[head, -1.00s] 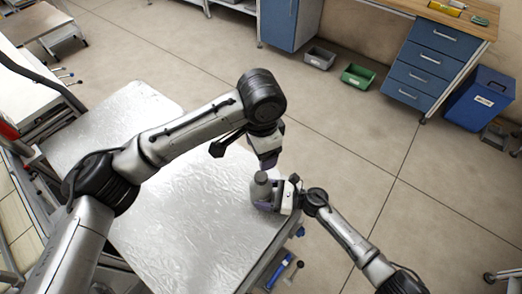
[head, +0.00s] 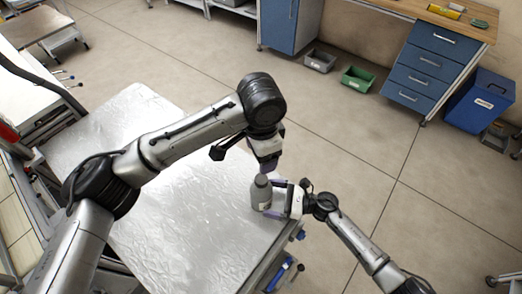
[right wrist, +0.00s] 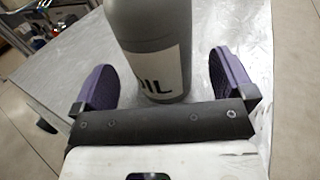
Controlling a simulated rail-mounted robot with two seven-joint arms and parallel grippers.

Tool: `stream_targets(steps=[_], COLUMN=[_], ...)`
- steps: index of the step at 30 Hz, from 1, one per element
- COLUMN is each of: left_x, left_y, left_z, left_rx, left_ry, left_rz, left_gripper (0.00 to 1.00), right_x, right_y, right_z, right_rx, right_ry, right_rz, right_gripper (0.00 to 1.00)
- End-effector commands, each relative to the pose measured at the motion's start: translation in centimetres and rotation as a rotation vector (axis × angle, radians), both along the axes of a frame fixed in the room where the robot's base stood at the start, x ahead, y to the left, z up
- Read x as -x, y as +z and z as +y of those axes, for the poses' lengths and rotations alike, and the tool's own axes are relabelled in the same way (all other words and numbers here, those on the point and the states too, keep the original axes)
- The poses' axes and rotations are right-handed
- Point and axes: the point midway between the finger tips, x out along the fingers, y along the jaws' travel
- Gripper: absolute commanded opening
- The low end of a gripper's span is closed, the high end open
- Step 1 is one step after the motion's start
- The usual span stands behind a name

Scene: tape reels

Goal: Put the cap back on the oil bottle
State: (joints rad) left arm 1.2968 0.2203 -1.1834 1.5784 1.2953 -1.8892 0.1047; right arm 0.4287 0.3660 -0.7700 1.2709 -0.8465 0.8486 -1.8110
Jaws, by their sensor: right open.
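The grey oil bottle (head: 260,196) stands upright on the metal-topped table near its right edge. In the right wrist view the bottle (right wrist: 150,35) rises in front of the palm, with its white OIL label partly visible. My right gripper (head: 275,199) is open at the bottle's right side. Its purple fingers are spread, with visible gaps on both sides of the bottle. My left gripper (head: 268,166) points down at the bottle's top. Its fingertips are too small and overlapped to tell whether they are shut. I cannot make out the cap; the bottle's top is outside the right wrist view.
The shiny table (head: 185,245) has clear space left of the bottle. Its right edge lies close to the bottle. Blue-handled items (head: 280,273) show below that edge. Blue drawers (head: 425,70), a green bin (head: 357,77) and a blue bin (head: 480,103) stand far off on the floor.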

Motion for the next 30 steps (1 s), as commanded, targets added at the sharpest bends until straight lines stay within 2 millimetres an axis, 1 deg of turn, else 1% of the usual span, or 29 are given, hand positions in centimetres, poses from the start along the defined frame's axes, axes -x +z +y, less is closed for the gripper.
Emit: stream_targets(steps=[1,6,12,15,21,30], left_x=[0.0,0.0,0.0,0.0,0.0,0.0], left_y=[-0.2,-0.5,-0.9,-1.0,-1.1,-1.1], left_z=[0.0,0.0,0.0,0.0,0.0,0.0], left_rx=[0.000,0.000,0.000,0.000,0.000,0.000], left_ry=[0.000,0.000,0.000,0.000,0.000,0.000], left_rz=[0.000,0.000,0.000,0.000,0.000,0.000], left_gripper=[0.69,0.69,0.69,0.69,0.69,0.69], right_x=[0.2,0.9,1.5,1.7,2.0,2.0], right_y=[-0.2,-0.2,-0.2,-0.1,-0.1,0.0], right_z=[-1.2,-4.6,-7.9,-9.1,-10.4,-10.7], right_rx=[0.002,0.002,0.002,0.000,0.000,0.000], right_ry=[-0.002,-0.002,-0.001,-0.001,0.000,0.001], right_rz=[0.000,0.000,0.001,0.001,0.001,0.000], right_gripper=[1.00,1.00,1.00,1.00,1.00,1.00])
